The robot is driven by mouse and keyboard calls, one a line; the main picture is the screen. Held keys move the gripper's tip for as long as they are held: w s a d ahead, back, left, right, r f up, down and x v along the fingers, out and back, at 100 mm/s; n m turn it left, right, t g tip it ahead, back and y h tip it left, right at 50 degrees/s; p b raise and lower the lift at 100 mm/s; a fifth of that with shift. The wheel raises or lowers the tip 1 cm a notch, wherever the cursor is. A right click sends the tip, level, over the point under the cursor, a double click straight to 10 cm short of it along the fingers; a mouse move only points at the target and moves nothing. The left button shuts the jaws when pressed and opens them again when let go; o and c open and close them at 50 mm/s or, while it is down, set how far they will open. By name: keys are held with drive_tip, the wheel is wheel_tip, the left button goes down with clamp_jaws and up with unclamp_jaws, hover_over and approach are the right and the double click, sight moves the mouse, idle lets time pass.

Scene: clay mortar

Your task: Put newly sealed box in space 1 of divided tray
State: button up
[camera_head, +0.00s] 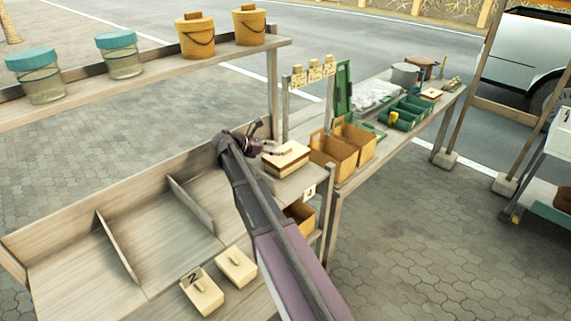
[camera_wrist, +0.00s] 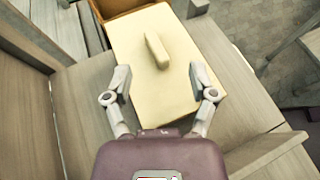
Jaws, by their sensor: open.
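A cream box with a lid and a raised bar handle (camera_head: 287,157) sits on a wooden surface at the right end of the divided wooden tray (camera_head: 72,222). It fills the middle of the wrist view (camera_wrist: 140,45). My gripper (camera_head: 263,143) is at the box, its fingers apart over the near part of the lid in the wrist view (camera_wrist: 162,77); I cannot tell whether they touch it. Upright dividers split the tray into wide spaces. I cannot make out a number 1 on it. My arm hides part of the tray.
Orange bins (camera_head: 334,150) stand just right of the gripper. A shelf (camera_head: 160,80) with jars and buckets runs above behind. The tray's left spaces look empty.

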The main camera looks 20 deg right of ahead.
sight(285, 150)
drive_tip(key=shift+b+x, duration=0.6)
drive_tip(key=shift+x, duration=1.4)
drive_tip(key=shift+r, duration=0.1)
clamp_jaws()
